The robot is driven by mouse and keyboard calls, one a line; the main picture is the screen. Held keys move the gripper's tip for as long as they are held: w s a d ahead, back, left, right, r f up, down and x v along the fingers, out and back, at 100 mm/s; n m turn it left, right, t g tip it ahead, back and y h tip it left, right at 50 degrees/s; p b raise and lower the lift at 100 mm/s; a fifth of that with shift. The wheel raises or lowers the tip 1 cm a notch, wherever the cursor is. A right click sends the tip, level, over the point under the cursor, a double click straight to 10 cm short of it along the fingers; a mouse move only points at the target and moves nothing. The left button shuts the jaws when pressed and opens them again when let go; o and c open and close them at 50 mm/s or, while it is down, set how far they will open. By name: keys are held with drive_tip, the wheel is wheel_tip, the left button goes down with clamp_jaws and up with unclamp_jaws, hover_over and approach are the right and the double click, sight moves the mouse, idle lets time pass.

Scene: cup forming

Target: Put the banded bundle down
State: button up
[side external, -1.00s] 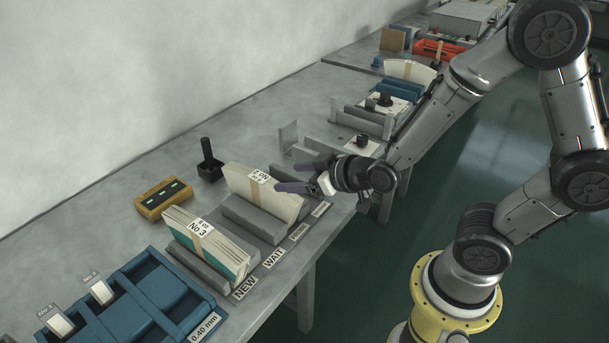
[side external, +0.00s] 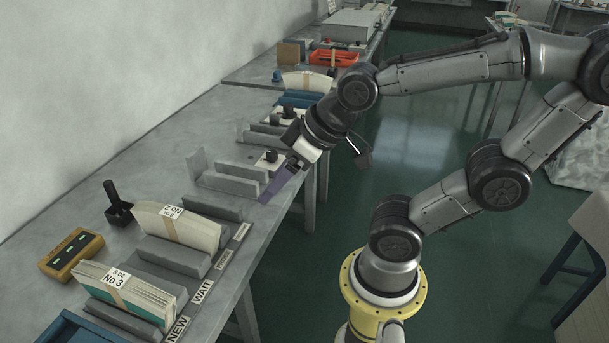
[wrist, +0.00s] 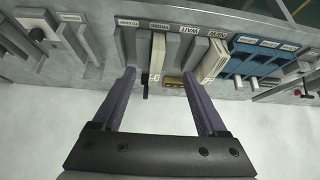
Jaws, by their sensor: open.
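The cream bundle (side external: 180,230) with a tan band and a white No 2 label stands in a grey rack slot. It also shows in the wrist view (wrist: 157,55), by the label left of WAIT. A second banded bundle (side external: 125,292), labelled 8 oz No 3 and partly green, stands in the NEW slot; it shows in the wrist view (wrist: 213,62) too. My gripper (side external: 270,192) is beyond the rack, to the upper right of the No 2 bundle and apart from it. In the wrist view its purple fingers (wrist: 160,75) are spread, with nothing held between them.
The WAIT slot (wrist: 185,62) looks empty. A yellow box with green displays (side external: 71,255) and a black holder with a handle (side external: 118,205) stand behind the rack. Grey blocks (side external: 232,183) stand close by my gripper. Blue trays (wrist: 265,62) lie past NEW.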

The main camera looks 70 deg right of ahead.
drive_tip(key=shift+g, duration=0.6)
drive_tip(key=s, duration=0.3)
drive_tip(key=s+d+r, duration=0.1)
drive_tip(key=s, duration=0.1)
drive_tip(key=shift+r, duration=0.1)
idle(1.5)
